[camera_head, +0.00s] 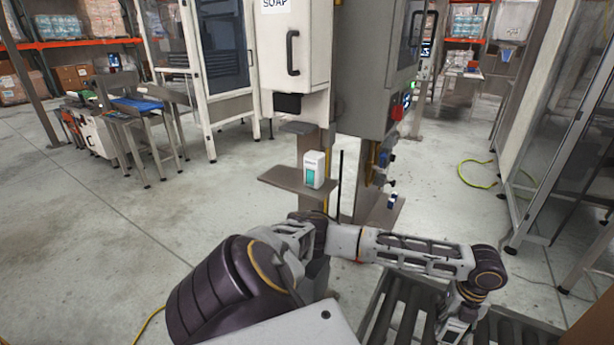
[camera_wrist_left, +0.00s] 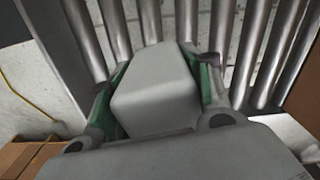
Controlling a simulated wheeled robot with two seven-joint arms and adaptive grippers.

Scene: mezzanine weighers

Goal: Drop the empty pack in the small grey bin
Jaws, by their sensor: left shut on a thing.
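My left gripper (camera_head: 452,331) is at the bottom right of the head view, low over the roller conveyor and partly cut off by the frame's edge. In the left wrist view, the left gripper (camera_wrist_left: 160,84) is shut on a plain pale grey pack (camera_wrist_left: 155,92), with a green-lined finger against each side. Metal rollers show below and beyond the pack. I cannot make out the pack in the head view. No small grey bin can be identified in either view. My right gripper is not in view.
Roller conveyor (camera_head: 388,311) runs along the bottom right. A white pack with a teal window (camera_head: 313,170) stands on a brown shelf (camera_head: 284,184) under the SOAP cabinet (camera_head: 294,45). Brown cardboard (camera_wrist_left: 303,98) edges the wrist view. Open floor lies left.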

